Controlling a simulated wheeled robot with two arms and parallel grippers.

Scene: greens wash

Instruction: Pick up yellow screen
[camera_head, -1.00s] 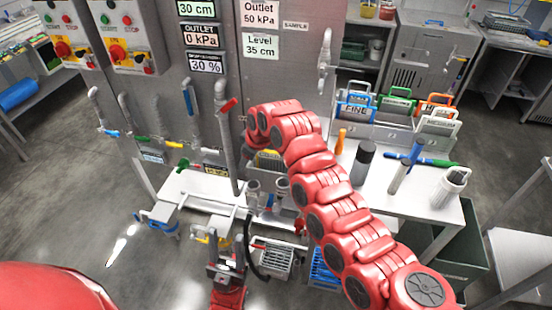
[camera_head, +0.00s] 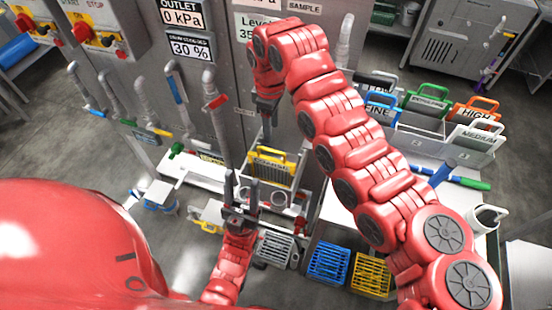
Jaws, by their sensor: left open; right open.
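The yellow screen (camera_head: 270,170) stands upright at the panel's foot, with a yellow handle along its top and a dark label. My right gripper (camera_head: 267,128) points down from above, its fingers close over the screen's handle; I cannot tell whether they touch it. It is open. My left gripper (camera_head: 241,188) comes up from below, with its two dark fingers pointing upward just left of and in front of the screen. It is open and empty. The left fingers overlap the screen's lower left area in the picture.
Blue (camera_head: 382,108), green (camera_head: 428,94), orange (camera_head: 477,109) and white (camera_head: 478,136) handled screens stand in a rack at right. Blue (camera_head: 328,262) and yellow (camera_head: 371,275) baskets sit below. Pipes with valves (camera_head: 216,103) line the panel at left.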

